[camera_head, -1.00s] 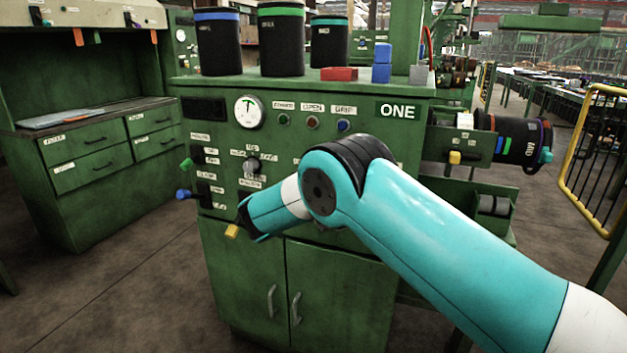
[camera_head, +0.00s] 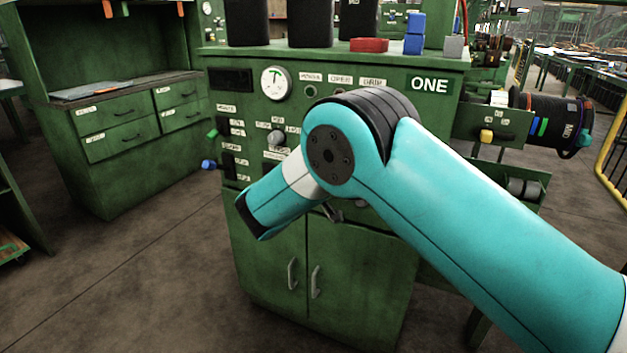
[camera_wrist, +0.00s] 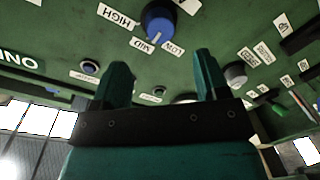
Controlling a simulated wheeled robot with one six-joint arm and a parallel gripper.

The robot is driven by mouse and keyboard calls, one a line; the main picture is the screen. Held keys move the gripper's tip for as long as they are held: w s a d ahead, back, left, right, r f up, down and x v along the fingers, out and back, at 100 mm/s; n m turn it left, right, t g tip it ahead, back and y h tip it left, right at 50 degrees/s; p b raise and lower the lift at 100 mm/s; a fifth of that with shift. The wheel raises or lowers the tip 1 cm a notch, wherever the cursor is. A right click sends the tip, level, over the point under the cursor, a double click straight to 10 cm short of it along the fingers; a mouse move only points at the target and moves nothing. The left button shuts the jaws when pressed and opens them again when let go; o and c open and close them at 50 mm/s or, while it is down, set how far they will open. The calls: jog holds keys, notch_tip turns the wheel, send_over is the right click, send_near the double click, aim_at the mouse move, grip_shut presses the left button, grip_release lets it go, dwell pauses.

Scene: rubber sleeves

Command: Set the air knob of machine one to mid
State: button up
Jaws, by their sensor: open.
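Machine one, the green cabinet marked ONE (camera_head: 345,262), stands ahead in the head view. In the wrist view its panel is seen tilted, with a blue knob (camera_wrist: 160,20) at the top beside labels HIGH, MID and LOW. Another label by this knob is cut off, and I cannot tell its setting. My gripper (camera_wrist: 165,78) is open and empty, its two green fingers apart and short of the blue knob in the picture. In the head view my arm hides the gripper and part of the panel. A grey knob (camera_head: 277,137) with labels shows left of my arm.
A round gauge (camera_head: 276,83) sits on the upper panel. Black sleeves, a red block (camera_head: 369,45) and blue blocks (camera_head: 413,44) stand on top. A blue-tipped lever (camera_head: 208,165) juts from the left side. A banded black roll (camera_head: 552,122) sticks out at the right.

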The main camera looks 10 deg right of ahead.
jog(key=v, duration=0.9)
jog(key=shift+s+b, duration=0.25)
jog(key=shift+b, duration=0.1)
jog(key=s+d+g+y, duration=0.6)
jog(key=s+d+g, duration=0.1)
jog(key=s+a+r+n+g+y, duration=0.15)
jog(key=s+g+y, duration=0.25)
jog(key=s, duration=1)
jog(key=s+a+r+n+g+y, duration=0.1)
jog(key=s+r+n+g+y, duration=0.25)
jog(key=s, duration=1.05)
notch_tip(320, 180, up, 13)
jog(key=p, duration=1.2)
jog(key=shift+w+d+f+p, duration=0.15)
jog(key=shift+w+p, duration=0.05)
jog(key=shift+p, duration=0.2)
